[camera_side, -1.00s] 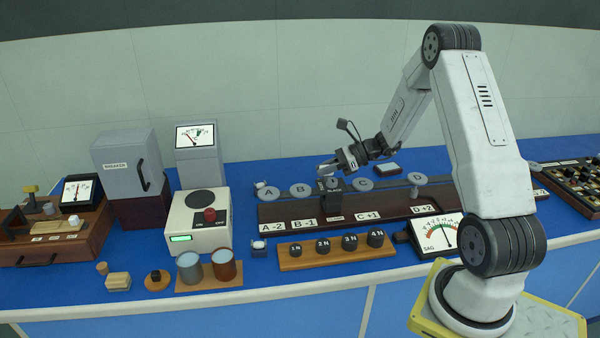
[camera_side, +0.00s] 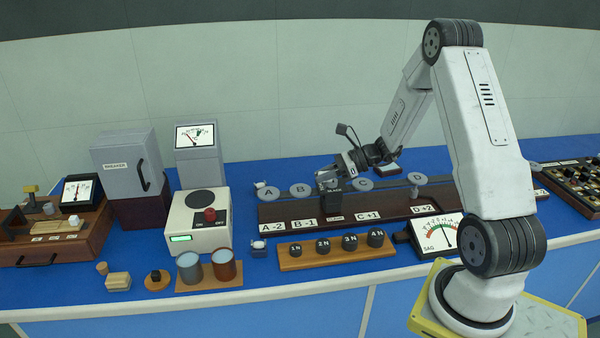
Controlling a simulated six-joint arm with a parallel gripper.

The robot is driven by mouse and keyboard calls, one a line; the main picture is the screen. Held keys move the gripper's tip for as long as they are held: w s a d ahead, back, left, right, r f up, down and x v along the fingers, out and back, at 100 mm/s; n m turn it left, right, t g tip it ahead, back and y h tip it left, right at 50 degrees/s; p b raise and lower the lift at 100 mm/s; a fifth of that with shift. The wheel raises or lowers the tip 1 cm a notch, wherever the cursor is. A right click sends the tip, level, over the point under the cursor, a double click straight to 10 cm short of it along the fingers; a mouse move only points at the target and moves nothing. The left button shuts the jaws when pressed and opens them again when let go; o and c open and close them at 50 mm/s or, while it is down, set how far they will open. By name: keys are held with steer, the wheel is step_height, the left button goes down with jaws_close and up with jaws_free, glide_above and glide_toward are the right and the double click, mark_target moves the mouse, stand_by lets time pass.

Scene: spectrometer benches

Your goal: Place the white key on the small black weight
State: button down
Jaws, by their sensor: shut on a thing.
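My gripper (camera_side: 325,176) is pointed left at the middle of the dark rail bench, right at the top of a black labelled block (camera_side: 330,203). It looks shut on the top of this block, though the fingertips are small and partly merge with it. Several small black weights marked 1 N to 4 N, including the 1 N weight (camera_side: 296,250), stand in a row on a wooden strip (camera_side: 340,258). Another white piece (camera_side: 73,219) is on the wooden box at left. I cannot tell which is the white key.
Grey discs A to D, such as disc A (camera_side: 267,193), line the bench (camera_side: 392,207). The SAG meter (camera_side: 437,236) stands at its front right. A white instrument with a red knob (camera_side: 209,214) and two cups (camera_side: 208,267) are to the left. Blue tabletop is clear at front centre.

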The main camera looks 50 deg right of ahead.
steer(key=s+a, duration=0.6)
steer(key=a, duration=0.4)
glide_above(322, 242)
steer(key=shift+f, duration=2.4)
steer(key=shift+f, duration=1.8)
steer(key=shift+f, duration=0.15)
steer(key=c, duration=0.6)
jaws_free()
